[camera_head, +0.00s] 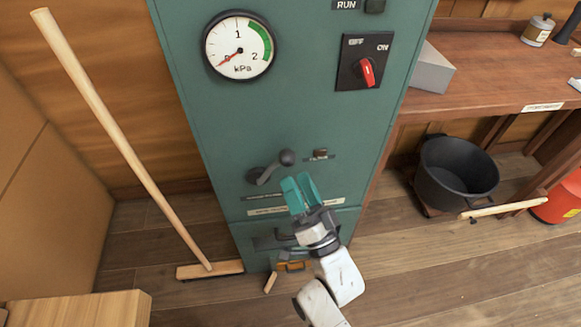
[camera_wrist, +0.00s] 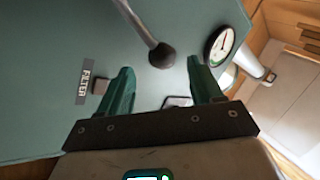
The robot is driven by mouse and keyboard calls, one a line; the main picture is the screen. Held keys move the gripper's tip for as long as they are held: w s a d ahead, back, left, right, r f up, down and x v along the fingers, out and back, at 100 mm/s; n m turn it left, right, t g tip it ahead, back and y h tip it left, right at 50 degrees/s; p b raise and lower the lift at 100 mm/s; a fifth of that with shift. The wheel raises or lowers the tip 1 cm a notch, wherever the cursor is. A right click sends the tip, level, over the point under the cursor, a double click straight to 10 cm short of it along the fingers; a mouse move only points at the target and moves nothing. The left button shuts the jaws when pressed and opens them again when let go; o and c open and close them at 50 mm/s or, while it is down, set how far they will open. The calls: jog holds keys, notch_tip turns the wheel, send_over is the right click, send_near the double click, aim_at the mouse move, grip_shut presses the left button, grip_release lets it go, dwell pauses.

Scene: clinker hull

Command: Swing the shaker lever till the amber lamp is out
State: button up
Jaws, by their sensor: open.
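The shaker lever (camera_head: 268,170) is a grey arm with a dark ball knob on the green cabinet's front, its knob up and to the right. In the wrist view the lever's knob (camera_wrist: 162,55) shows ahead of the gap between my fingers, not clasped. My gripper (camera_head: 299,187), with teal fingers, is open and empty just below and right of the knob. It also shows in the wrist view (camera_wrist: 157,75). A small lamp (camera_head: 320,153) sits right of the lever above a label; in the wrist view the lamp (camera_wrist: 100,87) is beside a FILTER label and looks dull brown, with no clear glow.
The green cabinet (camera_head: 220,140) carries a gauge (camera_head: 239,46) with its needle near 0 and a red rotary switch (camera_head: 367,72). A broom (camera_head: 120,130) leans at left. A workbench (camera_head: 490,90) and black bucket (camera_head: 456,172) stand at right.

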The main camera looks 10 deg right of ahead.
jog(key=shift+v, duration=2.15)
